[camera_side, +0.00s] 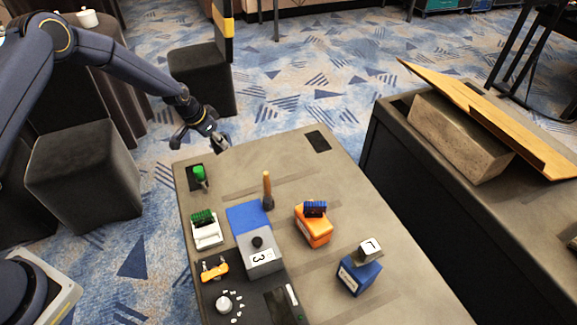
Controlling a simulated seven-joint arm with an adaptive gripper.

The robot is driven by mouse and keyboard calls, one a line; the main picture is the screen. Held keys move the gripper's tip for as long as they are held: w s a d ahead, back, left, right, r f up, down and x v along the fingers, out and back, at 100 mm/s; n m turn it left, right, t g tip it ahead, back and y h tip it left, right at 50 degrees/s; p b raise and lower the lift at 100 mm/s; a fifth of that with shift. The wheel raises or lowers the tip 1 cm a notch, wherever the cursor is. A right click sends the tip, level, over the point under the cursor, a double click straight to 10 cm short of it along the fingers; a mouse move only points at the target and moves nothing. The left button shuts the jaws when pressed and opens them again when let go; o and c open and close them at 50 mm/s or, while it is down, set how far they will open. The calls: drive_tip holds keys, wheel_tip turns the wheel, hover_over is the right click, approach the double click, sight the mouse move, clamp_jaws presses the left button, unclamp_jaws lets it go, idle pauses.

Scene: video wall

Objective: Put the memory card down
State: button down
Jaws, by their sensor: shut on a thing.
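My gripper (219,145) is above the far left edge of the grey table (285,165). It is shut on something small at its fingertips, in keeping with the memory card. The card's shape and face are too small to make out here. The gripper is clear of the objects standing on the table. A black rectangular patch (317,141) lies bare at the table's far end, to the right of my gripper.
Near the gripper stand a green-topped piece (200,174) and an upright wooden-handled thing (267,186). Closer stand a green-and-white holder (206,231), a blue-grey box (262,262), an orange block (314,230) and a blue box (358,278). The far middle is clear.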

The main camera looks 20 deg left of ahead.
wheel_tip(320, 180, down, 7)
drive_tip(key=shift+r, duration=0.1)
idle(0.3)
drive_tip(key=c, duration=1)
unclamp_jaws()
